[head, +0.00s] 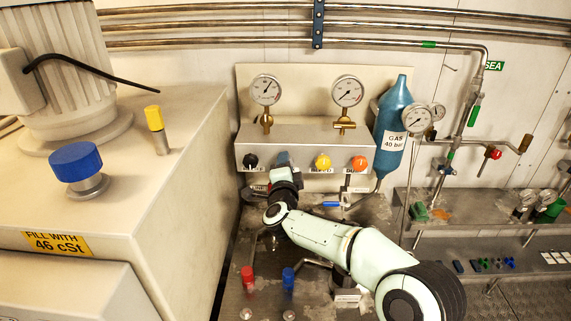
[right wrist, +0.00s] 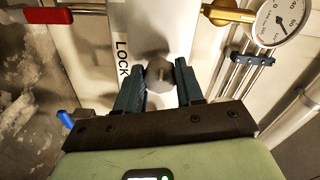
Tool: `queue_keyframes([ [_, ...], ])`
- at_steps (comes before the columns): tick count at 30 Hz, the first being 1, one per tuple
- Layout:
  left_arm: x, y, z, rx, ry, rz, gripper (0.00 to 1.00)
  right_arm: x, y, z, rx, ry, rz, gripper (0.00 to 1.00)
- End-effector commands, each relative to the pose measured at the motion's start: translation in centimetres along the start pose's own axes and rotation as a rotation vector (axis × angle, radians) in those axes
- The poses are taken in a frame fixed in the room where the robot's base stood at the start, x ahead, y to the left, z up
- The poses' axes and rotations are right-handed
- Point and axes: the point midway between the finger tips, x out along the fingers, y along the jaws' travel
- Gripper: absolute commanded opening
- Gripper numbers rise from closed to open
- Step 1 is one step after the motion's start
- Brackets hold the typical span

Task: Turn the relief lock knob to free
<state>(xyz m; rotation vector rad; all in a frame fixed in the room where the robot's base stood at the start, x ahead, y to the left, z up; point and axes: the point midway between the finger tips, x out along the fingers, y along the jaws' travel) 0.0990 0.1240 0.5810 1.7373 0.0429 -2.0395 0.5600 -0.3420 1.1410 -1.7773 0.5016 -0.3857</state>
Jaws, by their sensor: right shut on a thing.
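The relief lock knob (right wrist: 158,72) is a grey round knob on a pale panel, with a LOCK label (right wrist: 122,58) beside it in the right wrist view. My right gripper (right wrist: 160,80) has its dark blue fingers on either side of the knob and is shut on it. In the head view my right gripper (head: 283,160) reaches the front of the gauge panel (head: 310,131), between a black knob (head: 250,161) and a yellow knob (head: 323,162). The gripper hides the grey knob there. My left gripper is not in view.
An orange knob (head: 360,163) is farther right on the panel. Two gauges (head: 265,90) stand above it. A blue gas bottle (head: 393,125) is at its right. A large beige cabinet (head: 180,150) stands close on the left. Red (head: 248,275) and blue (head: 288,278) valve handles are below my arm.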

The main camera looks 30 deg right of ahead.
Motion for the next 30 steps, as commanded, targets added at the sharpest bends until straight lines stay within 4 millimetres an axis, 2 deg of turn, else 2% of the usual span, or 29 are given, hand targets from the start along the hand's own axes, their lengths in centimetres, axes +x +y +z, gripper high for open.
queue_keyframes([
  [15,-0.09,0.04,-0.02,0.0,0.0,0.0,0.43,0.01,0.02,-0.05,-0.022,0.001,0.0,0.07],
  [16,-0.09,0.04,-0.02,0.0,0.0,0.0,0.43,0.02,0.02,-0.06,-0.022,0.001,0.0,0.44],
  [18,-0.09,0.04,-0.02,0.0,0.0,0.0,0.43,0.02,0.02,-0.05,-0.021,0.001,0.0,0.63],
  [26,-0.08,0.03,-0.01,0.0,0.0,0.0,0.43,-0.01,0.01,-0.03,-0.019,0.001,0.0,0.63],
  [30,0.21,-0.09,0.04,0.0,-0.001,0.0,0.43,-0.81,0.01,0.04,-0.019,-0.001,-0.001,0.63],
])
